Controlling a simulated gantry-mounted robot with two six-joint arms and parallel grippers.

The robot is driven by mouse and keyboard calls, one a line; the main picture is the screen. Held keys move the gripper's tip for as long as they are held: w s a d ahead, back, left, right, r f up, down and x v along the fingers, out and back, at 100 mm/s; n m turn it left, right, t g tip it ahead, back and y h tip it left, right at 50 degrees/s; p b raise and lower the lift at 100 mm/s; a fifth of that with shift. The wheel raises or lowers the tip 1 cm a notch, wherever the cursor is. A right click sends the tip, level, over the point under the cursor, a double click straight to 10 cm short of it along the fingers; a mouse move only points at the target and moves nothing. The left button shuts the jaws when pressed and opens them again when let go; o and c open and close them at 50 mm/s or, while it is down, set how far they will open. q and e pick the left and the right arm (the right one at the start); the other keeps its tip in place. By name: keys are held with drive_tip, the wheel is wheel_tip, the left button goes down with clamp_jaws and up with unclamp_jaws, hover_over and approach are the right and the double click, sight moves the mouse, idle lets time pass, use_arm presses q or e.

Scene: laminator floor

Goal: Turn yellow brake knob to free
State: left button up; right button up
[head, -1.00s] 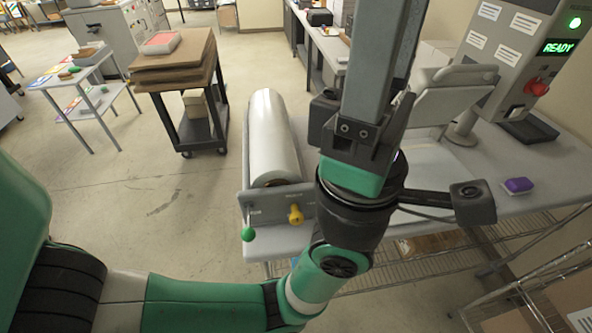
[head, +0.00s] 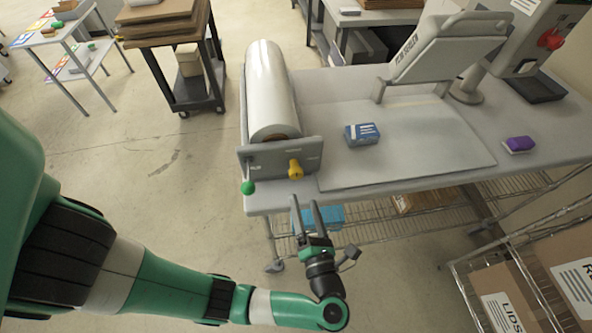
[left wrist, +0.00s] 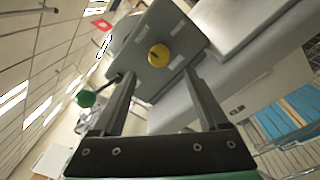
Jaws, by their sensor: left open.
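The yellow brake knob (head: 295,169) sits on the grey front plate (head: 272,158) at the near end of the film roll (head: 269,92). In the left wrist view the knob (left wrist: 159,57) shows as a round yellow face with a dark slot, ahead of the fingers and between their lines. My left gripper (head: 307,201) is open and empty, a little below and in front of the knob, with its fingers pointing up towards it. The fingers do not touch the knob. My right gripper is not in view.
A green ball handle (head: 248,188) hangs at the plate's lower left; it also shows in the left wrist view (left wrist: 86,98). A wire shelf is under the table.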

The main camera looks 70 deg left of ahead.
sight(297, 177)
use_arm(q)
drive_tip(key=a, duration=0.3)
drive_tip(key=a+p, duration=0.1)
drive_tip(key=a, duration=0.3)
drive_tip(key=w+a, duration=0.1)
drive_tip(key=a, duration=0.2)
drive_tip(key=shift+w+a+p, duration=0.1)
drive_tip(key=shift+a+p, duration=0.1)
drive_tip(key=shift+p, duration=0.1)
clamp_jaws()
